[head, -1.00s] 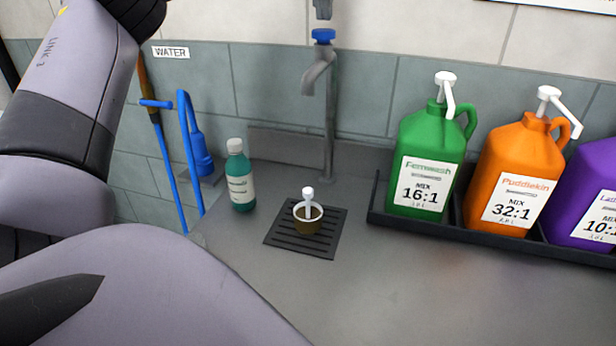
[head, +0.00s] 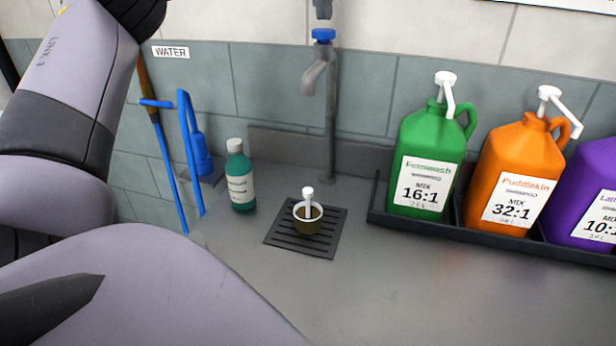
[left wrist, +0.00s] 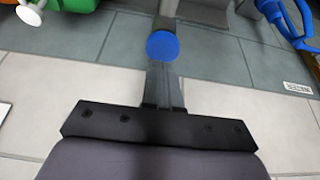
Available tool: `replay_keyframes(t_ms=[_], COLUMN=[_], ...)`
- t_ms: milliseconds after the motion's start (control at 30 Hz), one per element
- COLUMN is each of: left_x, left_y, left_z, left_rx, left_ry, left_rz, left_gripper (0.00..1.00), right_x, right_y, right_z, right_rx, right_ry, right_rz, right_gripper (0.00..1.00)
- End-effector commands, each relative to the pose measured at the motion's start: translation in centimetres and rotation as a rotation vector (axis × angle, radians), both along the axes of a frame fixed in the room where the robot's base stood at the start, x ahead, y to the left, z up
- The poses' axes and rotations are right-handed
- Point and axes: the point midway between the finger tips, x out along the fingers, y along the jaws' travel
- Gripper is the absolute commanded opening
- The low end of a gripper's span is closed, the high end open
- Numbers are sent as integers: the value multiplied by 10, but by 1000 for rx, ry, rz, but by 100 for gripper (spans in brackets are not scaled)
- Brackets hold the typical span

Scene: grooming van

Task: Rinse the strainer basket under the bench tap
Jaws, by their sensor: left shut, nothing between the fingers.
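The strainer basket (head: 308,218) is a small olive-brown cup with a pale rim and a white knobbed stem. It stands upright on the dark slotted drain grate (head: 280,238), below the spout of the grey bench tap (head: 329,125). No water stream shows. The tap has a blue knob (head: 323,35) on top. My left gripper (head: 322,9) shows only as fingertips at the top edge, just above the knob. In the left wrist view its shut, empty fingers (left wrist: 162,90) point at the blue knob (left wrist: 162,46). Contact cannot be told. My right gripper is out of view.
A teal bottle (head: 240,178) stands left of the grate. Green (head: 415,150), orange (head: 510,165) and purple (head: 590,180) pump jugs stand in a black tray (head: 376,215) on the right. Blue-handled tools (head: 195,150) hang at the left. The front bench top (head: 400,290) is clear.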

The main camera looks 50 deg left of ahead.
Motion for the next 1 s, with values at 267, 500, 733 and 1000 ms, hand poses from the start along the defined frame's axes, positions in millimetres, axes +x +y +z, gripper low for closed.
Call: replay_keyframes(t_ms=[267, 500, 733, 1000], left_x=[0, 0, 0, 0], left_y=[0, 0, 0, 0], left_z=[-3, -10, -17, -21], left_rx=[0, -1, 0, 0], left_ry=[0, 1, 1, 2], left_rz=[0, 1, 0, 0], left_gripper=[0, 0, 0, 0], right_x=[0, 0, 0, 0], right_y=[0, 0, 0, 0], right_z=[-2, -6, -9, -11], right_rx=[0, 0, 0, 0], right_ry=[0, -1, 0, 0], right_rz=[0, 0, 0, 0], right_gripper=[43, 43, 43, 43])
